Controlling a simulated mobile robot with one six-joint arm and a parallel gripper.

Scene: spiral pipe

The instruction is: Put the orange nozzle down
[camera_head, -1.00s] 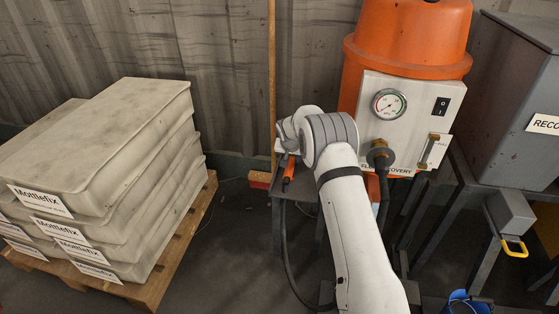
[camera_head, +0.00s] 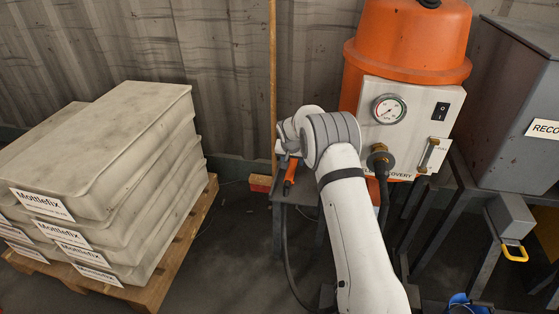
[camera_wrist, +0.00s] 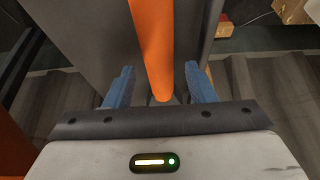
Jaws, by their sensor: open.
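The orange nozzle (camera_wrist: 153,45) lies between the two blue fingers of my gripper (camera_wrist: 160,88) in the wrist view. The fingers are open, with a gap on each side of the nozzle. In the head view the orange nozzle (camera_head: 290,176) shows just below my wrist, over the small dark stand, with a dark hose hanging from it. My fingers are hidden behind my wrist there. A grey flat surface (camera_wrist: 95,40) lies behind the nozzle in the wrist view. I cannot tell whether the nozzle touches it.
An orange tank (camera_head: 408,45) with a gauge panel (camera_head: 408,115) stands close to the right of my wrist. A grey bin (camera_head: 510,110) is farther right. Stacked Mottlefix bags (camera_head: 105,160) lie on a wooden pallet (camera_head: 185,245) at left. Floor between pallet and stand is clear.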

